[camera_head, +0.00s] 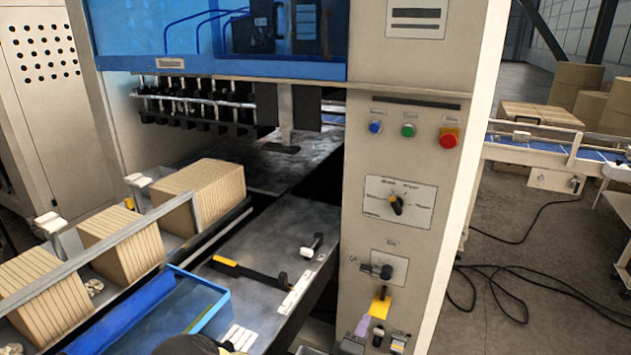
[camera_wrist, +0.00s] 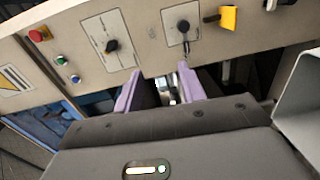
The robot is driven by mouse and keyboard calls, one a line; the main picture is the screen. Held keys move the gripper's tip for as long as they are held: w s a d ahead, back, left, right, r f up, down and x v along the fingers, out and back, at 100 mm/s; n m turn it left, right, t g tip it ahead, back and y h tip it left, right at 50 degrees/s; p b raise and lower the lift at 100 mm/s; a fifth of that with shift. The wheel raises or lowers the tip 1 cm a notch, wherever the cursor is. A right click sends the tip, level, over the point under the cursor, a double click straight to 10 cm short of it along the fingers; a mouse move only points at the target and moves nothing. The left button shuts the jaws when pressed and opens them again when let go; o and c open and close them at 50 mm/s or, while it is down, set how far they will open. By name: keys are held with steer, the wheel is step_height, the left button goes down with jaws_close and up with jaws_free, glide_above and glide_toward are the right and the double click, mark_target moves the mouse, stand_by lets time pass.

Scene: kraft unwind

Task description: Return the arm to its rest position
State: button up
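My gripper (camera_wrist: 159,70) shows in the wrist view with its two lilac fingers apart, and I see nothing held between them. The fingers point toward the lower part of the beige control panel (camera_wrist: 148,40), below a rotary switch; I cannot tell the exact gap. In the head view a lilac finger of my gripper (camera_head: 362,327) shows at the bottom, in front of the panel's lower part. The rest of my arm is mostly out of that view.
Stacks of kraft cartons (camera_head: 119,240) and a blue tray (camera_head: 205,300) are at left. Black cables (camera_head: 540,290) lie on the floor at right.

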steer(key=s+d+f+m+g+y+b, duration=0.2)
steer(key=s+f+m+g+y+b, duration=0.2)
steer(key=f+m+g, duration=0.45)
steer(key=s+d+r+m+g+y+b, duration=0.2)
steer(key=s+r, duration=0.5)
steer(key=s, duration=0.4)
steer(key=m+g+y+b, duration=0.1)
steer(key=m+g+b, duration=0.1)
steer(key=shift+s+d+r+y+b, duration=0.2)
steer(key=shift+s+y+b, duration=0.1)
steer(key=shift+s+b, duration=0.1)
steer(key=shift+g, duration=0.25)
steer(key=shift+c, duration=0.8)
steer(key=shift+d, duration=0.1)
